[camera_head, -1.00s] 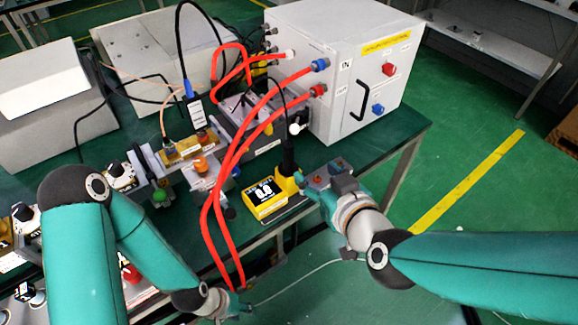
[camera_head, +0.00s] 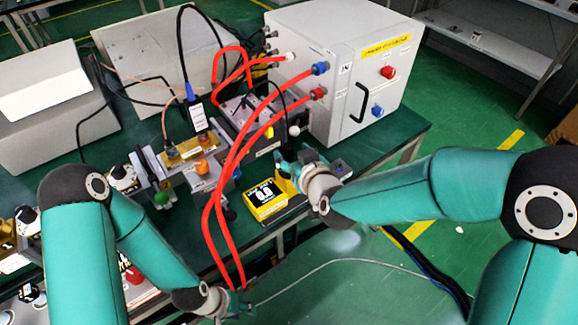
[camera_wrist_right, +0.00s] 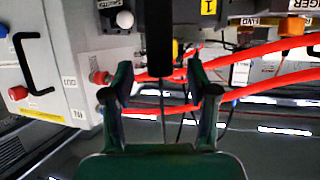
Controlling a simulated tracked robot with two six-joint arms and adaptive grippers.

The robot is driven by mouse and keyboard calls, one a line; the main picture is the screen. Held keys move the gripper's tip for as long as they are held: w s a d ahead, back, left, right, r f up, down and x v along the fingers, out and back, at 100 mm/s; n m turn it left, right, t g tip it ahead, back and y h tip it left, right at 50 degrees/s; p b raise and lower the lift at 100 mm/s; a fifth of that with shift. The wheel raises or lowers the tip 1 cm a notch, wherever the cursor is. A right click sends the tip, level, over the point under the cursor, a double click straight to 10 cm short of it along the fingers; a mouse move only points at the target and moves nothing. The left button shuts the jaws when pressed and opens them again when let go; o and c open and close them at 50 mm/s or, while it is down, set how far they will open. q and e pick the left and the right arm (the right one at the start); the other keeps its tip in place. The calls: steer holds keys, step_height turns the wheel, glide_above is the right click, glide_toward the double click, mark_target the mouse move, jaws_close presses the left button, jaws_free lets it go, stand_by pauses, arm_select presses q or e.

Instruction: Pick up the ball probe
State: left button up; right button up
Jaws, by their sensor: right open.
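The black probe (camera_wrist_right: 160,38) stands upright in a yellow holder beside the yellow meter (camera_head: 265,197), with a thin cable at its end. No ball on it can be made out. My right gripper (camera_wrist_right: 157,80) is open; in the wrist view its fingers lie on both sides of the probe's end, with gaps showing. In the head view my right gripper (camera_head: 286,163) covers most of the probe. A white ball (camera_head: 294,130) shows just behind it, also in the wrist view (camera_wrist_right: 125,19). My left gripper (camera_head: 238,308) is low at the front, its fingers too small to judge.
A grey cabinet (camera_head: 345,65) with a black handle stands behind my right gripper. Red hoses (camera_head: 212,190) run from it across the bench to the front. Equipment and cables crowd the green bench (camera_head: 405,128). A small control box (camera_head: 341,170) sits right of my gripper.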

mark_target(291, 152)
steer(key=shift+x, duration=1.55)
jaws_close()
